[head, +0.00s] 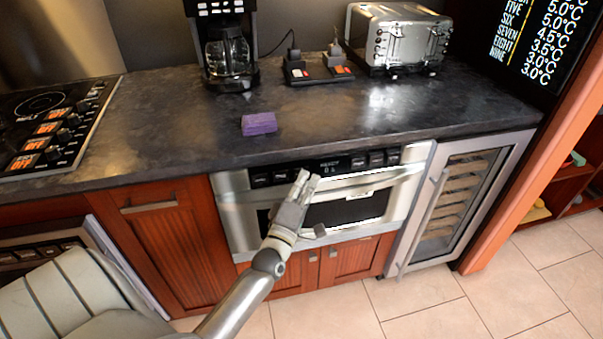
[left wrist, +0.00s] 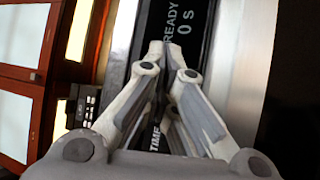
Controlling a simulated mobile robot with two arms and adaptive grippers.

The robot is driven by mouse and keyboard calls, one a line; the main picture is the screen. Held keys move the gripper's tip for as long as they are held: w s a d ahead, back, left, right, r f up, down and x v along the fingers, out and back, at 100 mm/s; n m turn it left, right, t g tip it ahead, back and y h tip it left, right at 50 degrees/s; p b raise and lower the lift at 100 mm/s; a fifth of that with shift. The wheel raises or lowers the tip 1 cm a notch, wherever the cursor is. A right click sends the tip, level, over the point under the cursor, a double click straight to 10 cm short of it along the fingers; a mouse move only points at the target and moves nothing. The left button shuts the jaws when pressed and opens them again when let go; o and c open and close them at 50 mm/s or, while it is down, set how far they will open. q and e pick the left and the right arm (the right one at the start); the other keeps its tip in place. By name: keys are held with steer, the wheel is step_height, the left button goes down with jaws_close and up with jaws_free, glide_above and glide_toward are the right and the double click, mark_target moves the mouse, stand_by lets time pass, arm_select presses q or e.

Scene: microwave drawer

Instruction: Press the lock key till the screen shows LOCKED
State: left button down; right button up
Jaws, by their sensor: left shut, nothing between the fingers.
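The microwave drawer (head: 360,208) is built into the cabinets under the counter. Its black control strip (head: 285,176) runs along the top with several keys. The small screen (head: 329,164) shows READY; in the left wrist view the screen (left wrist: 181,25) reads READY and 0 s. My left gripper (head: 304,174) is at the strip, just left of the screen; its fingertips (left wrist: 158,47) are shut and empty. A key marked TIME (left wrist: 156,138) shows partly behind the fingers. I cannot make out the lock key, or tell whether the fingertips touch the strip. My right gripper is not in view.
A purple sponge-like block (head: 259,124) lies on the dark counter (head: 180,135) above. A coffee maker (head: 228,60) and toaster (head: 397,40) stand at the back. A wine cooler (head: 462,195) is right of the drawer. The tiled floor (head: 450,305) in front is clear.

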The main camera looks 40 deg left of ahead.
arm_select(q)
steer(key=shift+w+a, duration=0.15)
steer(key=shift+a, duration=0.05)
stand_by(0.5)
steer(key=shift+s+d+r+p, duration=0.1)
steer(key=shift+s+d+p, duration=0.3)
steer(key=shift+s+d, duration=0.2)
steer(key=s+d+p, duration=0.1)
steer(key=d, duration=0.1)
steer(key=s+d+r+p, duration=0.1)
steer(key=s, duration=0.1)
steer(key=shift+d, duration=0.4)
stand_by(0.7)
